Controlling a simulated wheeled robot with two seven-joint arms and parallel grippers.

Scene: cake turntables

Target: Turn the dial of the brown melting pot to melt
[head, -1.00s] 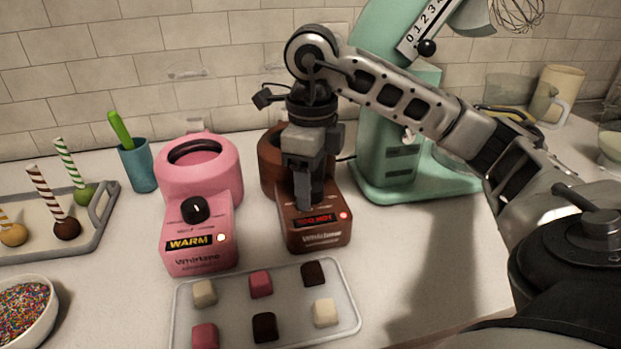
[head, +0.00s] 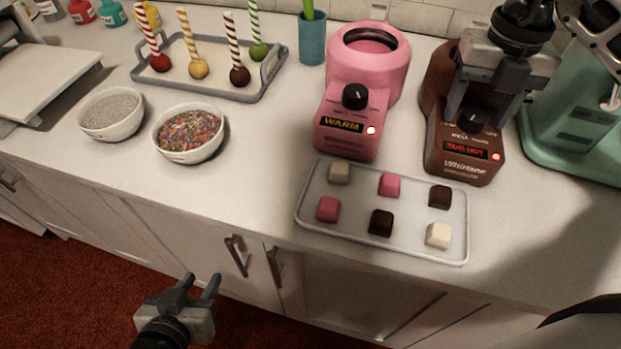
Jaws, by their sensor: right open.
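The brown melting pot (head: 438,78) stands on the counter at the right, beside the pink pot. Its display (head: 466,150) reads "TOO HOT" in red, with a lit red light beside it. Its black dial (head: 473,118) shows on the sloped front. My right gripper (head: 484,112) is open above the brown pot, its fingers on either side of the dial; I cannot tell whether they touch it. The gripper hides much of the pot's bowl. My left gripper (head: 200,290) is open and empty, low in front of the counter, far from the pot.
The pink pot (head: 368,60) reads "WARM". A tray of candies (head: 285,215) lies in front of both pots. A mint-green mixer (head: 575,130) stands close on the right. Sprinkle bowls (head: 188,135) and a cake-pop tray (head: 262,97) are at left.

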